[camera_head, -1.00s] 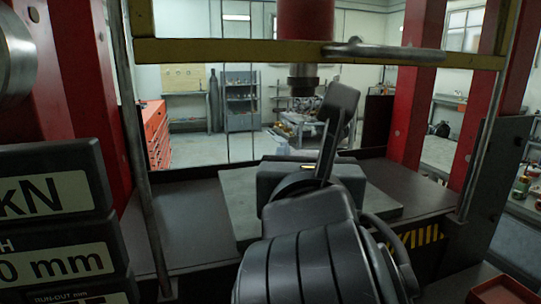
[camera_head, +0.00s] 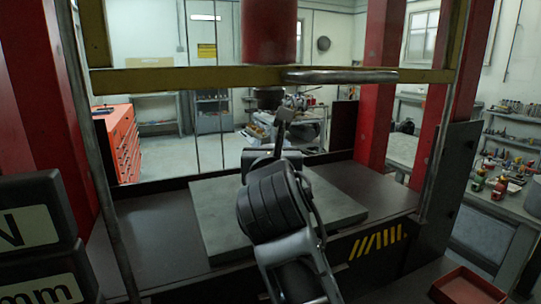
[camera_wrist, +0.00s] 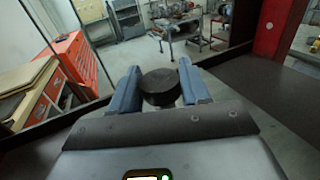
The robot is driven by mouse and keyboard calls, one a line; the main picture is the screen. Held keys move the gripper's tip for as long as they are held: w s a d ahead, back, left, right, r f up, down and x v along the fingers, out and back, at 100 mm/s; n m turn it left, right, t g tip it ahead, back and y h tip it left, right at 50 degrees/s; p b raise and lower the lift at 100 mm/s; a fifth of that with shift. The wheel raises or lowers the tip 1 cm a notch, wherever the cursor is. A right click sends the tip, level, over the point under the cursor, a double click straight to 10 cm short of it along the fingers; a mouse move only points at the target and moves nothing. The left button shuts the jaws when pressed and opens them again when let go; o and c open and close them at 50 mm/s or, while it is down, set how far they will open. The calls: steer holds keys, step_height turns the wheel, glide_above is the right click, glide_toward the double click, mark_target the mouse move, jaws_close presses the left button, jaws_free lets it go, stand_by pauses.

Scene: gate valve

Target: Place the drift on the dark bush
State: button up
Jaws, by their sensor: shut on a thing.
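In the wrist view, my gripper (camera_wrist: 161,76) has its two blue fingers on either side of a dark round-ended piece, which looks like the drift (camera_wrist: 160,90). Its dark flat end faces the camera, and a bit of lighter metal shows below it. The fingers are shut on it. In the head view, my black ribbed arm reaches over the grey plate, and it hides the fingers and the held piece. I cannot make out the dark bush in either view; it may be behind my arm.
A grey plate (camera_head: 215,225) lies on the dark press table (camera_head: 140,235). A yellow crossbeam (camera_head: 180,80) and a red ram (camera_head: 269,32) are above, with red columns (camera_head: 380,85) at the sides. Labelled dark blocks (camera_head: 35,225) stand at left. A red tray (camera_head: 480,285) is at lower right.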

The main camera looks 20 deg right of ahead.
steer(key=shift+f, duration=0.75)
steer(key=o, duration=1.3)
steer(key=shift+f, duration=0.15)
steer(key=b+v, duration=0.1)
steer(key=v, duration=1.1)
